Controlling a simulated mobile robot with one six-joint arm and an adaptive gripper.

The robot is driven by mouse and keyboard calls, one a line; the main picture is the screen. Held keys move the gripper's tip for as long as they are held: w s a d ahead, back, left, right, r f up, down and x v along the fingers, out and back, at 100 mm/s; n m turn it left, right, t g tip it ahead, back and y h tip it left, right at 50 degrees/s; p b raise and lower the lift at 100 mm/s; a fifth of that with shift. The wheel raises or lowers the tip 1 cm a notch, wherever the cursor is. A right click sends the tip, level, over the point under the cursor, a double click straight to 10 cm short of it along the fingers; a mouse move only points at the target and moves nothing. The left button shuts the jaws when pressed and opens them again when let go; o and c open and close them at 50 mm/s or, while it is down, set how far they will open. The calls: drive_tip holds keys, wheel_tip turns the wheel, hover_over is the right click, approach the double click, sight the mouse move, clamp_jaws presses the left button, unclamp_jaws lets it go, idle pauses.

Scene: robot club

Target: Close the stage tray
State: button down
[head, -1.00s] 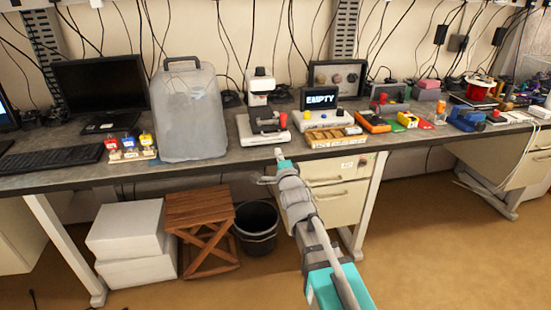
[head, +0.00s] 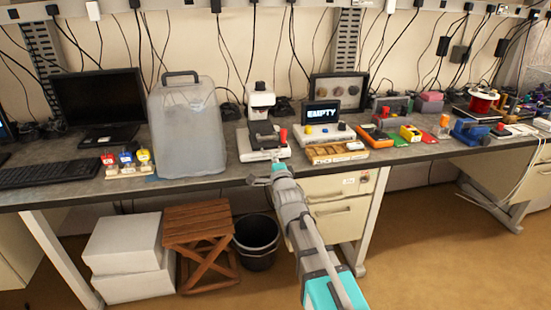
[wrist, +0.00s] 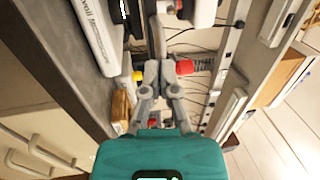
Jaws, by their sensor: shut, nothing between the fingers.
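A white bench instrument (head: 260,97) with a dark lower part stands near the middle of the bench. In front of it is a pale, low base with a dark piece on it, which looks like the stage tray (head: 247,156), sticking out toward the bench's front edge. A red knob (head: 283,135) stands at its right side; a red knob also shows in the wrist view (wrist: 184,67). My gripper (head: 268,158) is shut and empty, just in front of the tray. I cannot tell whether it touches. The wrist view shows its closed fingers (wrist: 159,72).
A large translucent jug (head: 187,130) stands to the left. An orange-brown wooden tray (head: 325,158) and an "EMPTY" display (head: 322,113) are to the right. Drawers (head: 335,190), a wooden stool (head: 199,235) and a black bucket (head: 256,238) are below.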

sight(267, 139)
drive_tip(key=x, duration=0.3)
drive_tip(key=f+x, duration=0.1)
drive_tip(key=x, duration=0.3)
drive_tip(key=f+x, duration=0.1)
drive_tip(key=x, duration=0.3)
drive_tip(key=shift+w, duration=0.3)
drive_tip(key=shift+w+a+r, duration=0.1)
drive_tip(key=shift+w+r, duration=0.05)
drive_tip(key=shift+s, duration=0.45)
drive_tip(key=b+v, duration=0.2)
drive_tip(key=v, duration=1.1)
drive_tip(key=shift+s+d, duration=0.3)
drive_tip(key=shift+d, duration=0.1)
